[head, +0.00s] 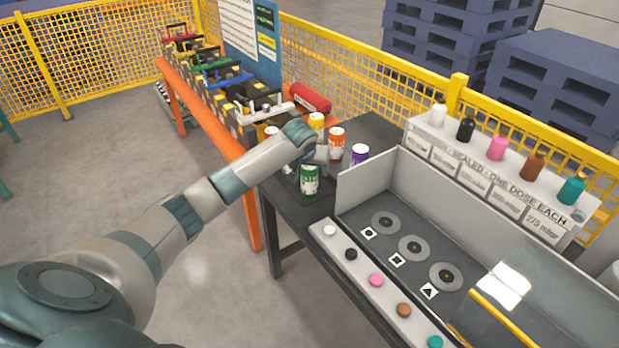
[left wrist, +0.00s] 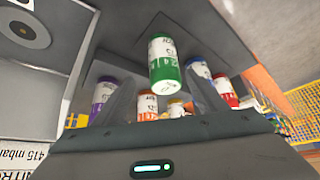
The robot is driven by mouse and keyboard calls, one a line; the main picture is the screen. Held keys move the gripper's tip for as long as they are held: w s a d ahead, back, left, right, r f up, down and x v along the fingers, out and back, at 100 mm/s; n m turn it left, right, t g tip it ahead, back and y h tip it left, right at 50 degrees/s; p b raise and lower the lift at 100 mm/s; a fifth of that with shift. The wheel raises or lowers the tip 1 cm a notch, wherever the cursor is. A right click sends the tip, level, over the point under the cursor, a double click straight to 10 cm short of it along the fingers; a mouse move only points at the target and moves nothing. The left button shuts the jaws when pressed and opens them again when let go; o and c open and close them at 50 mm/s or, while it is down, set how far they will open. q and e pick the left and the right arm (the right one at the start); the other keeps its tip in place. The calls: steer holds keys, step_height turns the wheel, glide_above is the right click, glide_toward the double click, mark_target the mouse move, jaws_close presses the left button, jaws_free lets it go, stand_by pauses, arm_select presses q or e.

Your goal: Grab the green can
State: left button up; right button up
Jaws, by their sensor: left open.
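The green can (head: 310,181), with a white label band, stands upright on the dark table, in front of the other cans. In the left wrist view the green can (left wrist: 164,66) shows in the middle, in line with the gap between my fingers. My left gripper (head: 308,160) is just behind and above the can in the head view, partly covered by its own wrist. In the left wrist view the left gripper (left wrist: 163,88) has its two fingers spread apart. I cannot tell whether either finger touches the can. My right gripper is not in view.
Close by stand an orange can (head: 337,142), a purple can (head: 360,154), a yellow can (head: 316,121) and a red can (head: 271,132). A blue can (left wrist: 199,68) shows beside the right finger. A grey panel (head: 365,187) rises right of the green can.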

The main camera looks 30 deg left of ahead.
mark_target(309, 169)
arm_select(q)
steer(key=shift+w+a+f, duration=0.2)
steer(key=shift+w+f, duration=0.15)
steer(key=shift+f, duration=0.25)
steer(key=shift+w, duration=0.1)
steer(key=shift+w+a+f+p, duration=0.55)
steer(key=shift+f+p, duration=0.15)
steer(key=shift+p, duration=0.1)
steer(key=shift+p+x, duration=0.3)
steer(key=shift+x, duration=1.2)
steer(key=shift+a, duration=0.1)
steer(key=c, duration=1.4)
steer(key=shift+r, duration=0.1)
step_height(309, 169, up, 9)
steer(key=b, duration=0.3)
steer(key=shift+r, duration=0.4)
